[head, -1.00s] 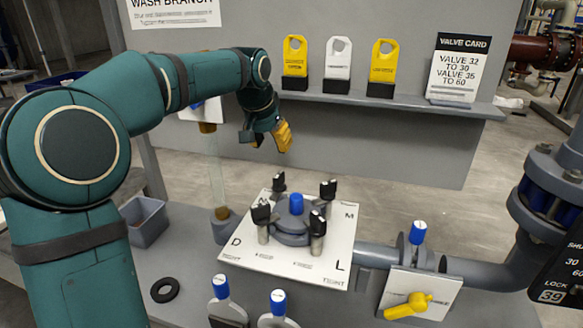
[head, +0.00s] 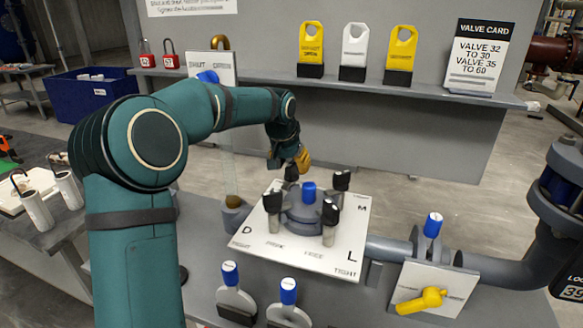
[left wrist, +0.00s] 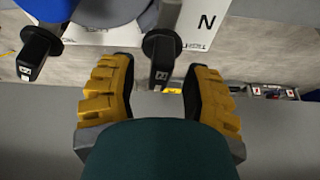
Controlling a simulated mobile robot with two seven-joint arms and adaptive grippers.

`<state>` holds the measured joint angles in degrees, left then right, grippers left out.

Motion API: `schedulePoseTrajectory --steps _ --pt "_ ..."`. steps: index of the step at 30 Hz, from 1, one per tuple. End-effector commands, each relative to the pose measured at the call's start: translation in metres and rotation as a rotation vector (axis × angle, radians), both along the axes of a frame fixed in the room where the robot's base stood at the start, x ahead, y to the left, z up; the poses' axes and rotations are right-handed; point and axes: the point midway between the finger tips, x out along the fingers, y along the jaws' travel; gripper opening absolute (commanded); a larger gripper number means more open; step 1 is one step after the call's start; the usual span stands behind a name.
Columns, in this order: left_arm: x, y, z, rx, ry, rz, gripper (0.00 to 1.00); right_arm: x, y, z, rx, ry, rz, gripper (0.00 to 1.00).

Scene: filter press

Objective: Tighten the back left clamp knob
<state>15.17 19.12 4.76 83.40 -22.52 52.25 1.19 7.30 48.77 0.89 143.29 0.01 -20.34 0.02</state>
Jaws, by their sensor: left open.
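The filter press has a white plate (head: 340,255) with a round grey lid (head: 303,215) and a blue knob (head: 309,192) on top. Black clamp knobs stand around the lid. The back left clamp knob (head: 291,173) is directly below my left gripper (head: 289,161), which partly covers it. In the left wrist view, a black clamp knob (left wrist: 161,48) near the letter N shows between the two yellow fingers of my open left gripper (left wrist: 158,75). Whether the fingers touch it cannot be told. Another clamp knob (left wrist: 38,45) is at the left there. My right gripper is not in view.
The back right (head: 341,180), front left (head: 273,201) and front right (head: 330,211) clamp knobs are close by. A clear tube (head: 229,160) stands left of the plate. A shelf (head: 450,94) with tags runs behind. A yellow-handled valve (head: 421,300) is at the front right.

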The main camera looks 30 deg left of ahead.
Motion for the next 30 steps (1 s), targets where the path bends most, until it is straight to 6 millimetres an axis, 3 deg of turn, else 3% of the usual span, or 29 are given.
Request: schedulePoseTrajectory --steps 11,15,30 --pt "0.0017 0.0001 -0.0037 0.000 0.000 0.000 0.47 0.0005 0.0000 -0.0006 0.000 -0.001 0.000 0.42" --pt "0.0016 0.0002 -0.0037 0.000 0.000 0.000 0.00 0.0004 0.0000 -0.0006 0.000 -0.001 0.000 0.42" --pt "0.0015 -0.0005 -0.0043 0.001 0.002 0.034 0.00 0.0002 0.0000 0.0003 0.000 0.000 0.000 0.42"
